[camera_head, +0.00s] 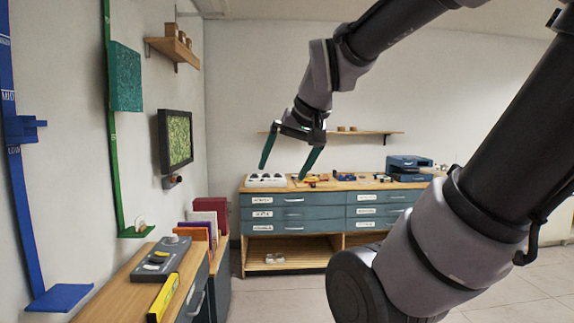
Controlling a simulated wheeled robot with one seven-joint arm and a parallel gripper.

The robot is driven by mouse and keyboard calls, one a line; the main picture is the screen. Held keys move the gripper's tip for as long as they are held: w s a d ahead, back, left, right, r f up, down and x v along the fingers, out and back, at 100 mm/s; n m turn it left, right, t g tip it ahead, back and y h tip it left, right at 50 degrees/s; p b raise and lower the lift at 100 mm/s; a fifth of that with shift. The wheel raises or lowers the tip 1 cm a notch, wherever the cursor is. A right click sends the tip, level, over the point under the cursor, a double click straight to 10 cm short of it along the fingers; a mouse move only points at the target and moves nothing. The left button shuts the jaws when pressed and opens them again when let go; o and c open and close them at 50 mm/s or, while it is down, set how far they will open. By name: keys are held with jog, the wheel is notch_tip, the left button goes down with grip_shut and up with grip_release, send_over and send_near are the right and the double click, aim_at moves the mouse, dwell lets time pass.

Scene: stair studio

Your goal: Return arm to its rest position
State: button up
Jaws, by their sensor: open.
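My gripper (289,160) hangs in the air near the picture's middle, pointing down, with its two dark green fingers spread wide. Nothing is between the fingers. In this view it overlaps the far workbench top, but it cannot be told how far it is from it. My arm runs from the gripper up past the top edge and back down along the right side, where its thick grey and black links hide part of the room.
A blue-drawer workbench (296,229) with tools and a white socket block (266,181) stands at the back. A wooden counter (132,282) with a grey device (161,259) is at left. Blue (22,220) and green (113,150) vertical rails line the left wall. Floor (290,300) shows between.

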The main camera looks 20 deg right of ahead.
jog(key=shift+s+a+r+m+y, duration=0.1)
jog(key=shift+s+a+m+y, duration=0.1)
jog(key=shift+s, duration=0.45)
jog(key=shift+s+a+r+m+y, duration=0.1)
jog(key=shift+s+a+y, duration=0.1)
jog(key=shift+s, duration=0.45)
jog(key=shift+d, duration=0.1)
